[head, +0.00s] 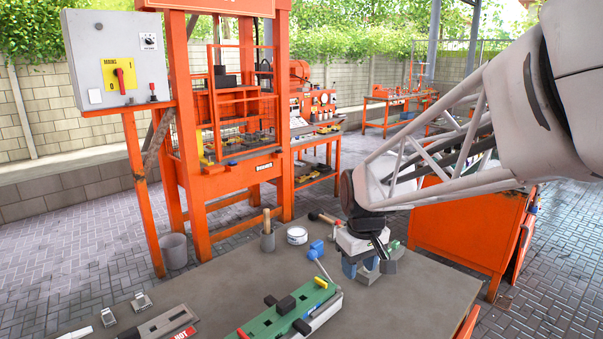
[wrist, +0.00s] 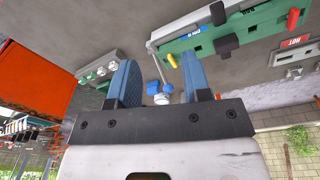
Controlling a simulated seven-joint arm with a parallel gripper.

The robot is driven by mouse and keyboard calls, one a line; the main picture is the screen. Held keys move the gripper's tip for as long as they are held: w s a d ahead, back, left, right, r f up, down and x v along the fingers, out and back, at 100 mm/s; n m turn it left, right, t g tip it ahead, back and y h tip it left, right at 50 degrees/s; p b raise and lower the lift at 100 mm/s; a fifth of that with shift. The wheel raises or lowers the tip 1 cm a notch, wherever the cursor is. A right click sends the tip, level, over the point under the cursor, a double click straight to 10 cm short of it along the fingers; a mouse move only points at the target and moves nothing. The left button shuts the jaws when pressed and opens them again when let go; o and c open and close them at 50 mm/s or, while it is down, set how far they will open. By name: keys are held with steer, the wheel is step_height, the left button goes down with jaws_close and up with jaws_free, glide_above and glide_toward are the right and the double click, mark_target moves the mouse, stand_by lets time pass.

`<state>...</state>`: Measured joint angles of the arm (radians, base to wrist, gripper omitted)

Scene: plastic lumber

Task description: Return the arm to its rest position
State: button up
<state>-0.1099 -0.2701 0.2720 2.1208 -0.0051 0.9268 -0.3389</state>
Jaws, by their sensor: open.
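My arm reaches in from the right in the head view, with my gripper (head: 367,270) low over the right part of the grey table (head: 420,290). In the wrist view my gripper (wrist: 157,62) shows two blue fingers spread apart, with nothing held between them. Beyond the fingers are a small blue and white object (wrist: 162,95) and a thin rod. A green fixture (head: 285,312) with black clamps and a yellow handle lies left of my gripper. My gripper partly hides a grey and green item (head: 392,247) behind it.
A blue block (head: 317,247), a white tin (head: 297,235) and a cup with a wooden-handled tool (head: 267,241) stand behind the fixture. A plate with a red HOT label (head: 160,327) lies front left. An orange press (head: 229,181) stands behind the table, an orange cabinet (head: 462,232) at right.

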steer(key=s+d+m, duration=0.2)
steer(key=s+d, duration=0.1)
steer(key=s, duration=0.8)
steer(key=s+d+r+m+t, duration=0.1)
steer(key=s+d+m, duration=0.2)
steer(key=s, duration=0.9)
steer(key=shift+s+r+t, duration=0.2)
steer(key=shift+s+t, duration=0.05)
steer(key=shift+t, duration=0.05)
steer(key=shift+d, duration=0.1)
